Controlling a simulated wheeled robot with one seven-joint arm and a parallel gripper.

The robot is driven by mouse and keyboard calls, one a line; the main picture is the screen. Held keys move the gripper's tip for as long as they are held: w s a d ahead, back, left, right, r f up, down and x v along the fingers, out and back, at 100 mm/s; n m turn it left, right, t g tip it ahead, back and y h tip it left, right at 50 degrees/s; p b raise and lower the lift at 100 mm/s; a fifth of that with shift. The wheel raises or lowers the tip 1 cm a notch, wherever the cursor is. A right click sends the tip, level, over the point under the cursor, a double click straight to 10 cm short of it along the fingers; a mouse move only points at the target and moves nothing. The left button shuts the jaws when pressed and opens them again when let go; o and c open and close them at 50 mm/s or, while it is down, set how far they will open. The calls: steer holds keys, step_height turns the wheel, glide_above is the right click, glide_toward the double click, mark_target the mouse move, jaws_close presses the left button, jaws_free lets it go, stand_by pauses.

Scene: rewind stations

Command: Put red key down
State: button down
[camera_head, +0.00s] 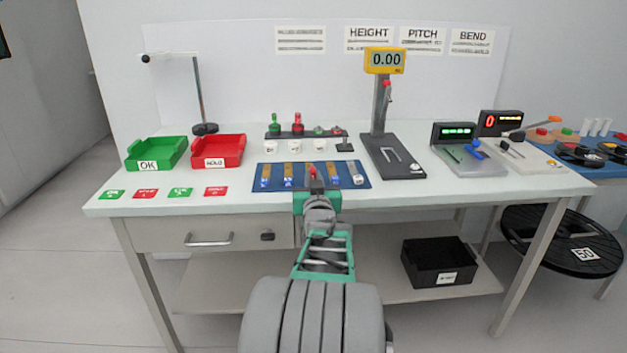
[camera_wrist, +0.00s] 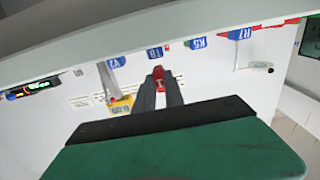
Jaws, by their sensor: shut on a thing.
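The red key (camera_wrist: 158,72) is between my fingertips in the wrist view, and only its red part shows clearly. My gripper (camera_head: 313,179) is shut on it at the front edge of the blue mat (camera_head: 361,168) in the head view. A small red bit of the key (camera_head: 313,170) shows above the fingers there. My gripper also shows in the wrist view (camera_wrist: 159,80). I cannot tell whether the key touches the mat. Several brass strips with blue tags lie on the mat, and the gripper partly hides the middle one.
The green OK tray (camera_head: 157,153) and red HOLD tray (camera_head: 218,151) stand at left. A dark rack (camera_head: 305,134) with green and red pieces is behind the mat. A height gauge (camera_head: 384,62) stands at right. Small green and red cards lie front left on the bench (camera_head: 235,205).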

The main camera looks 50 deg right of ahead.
steer(key=shift+f+b, duration=0.35)
steer(key=c, duration=1.4)
jaws_free()
steer(key=shift+c, duration=0.2)
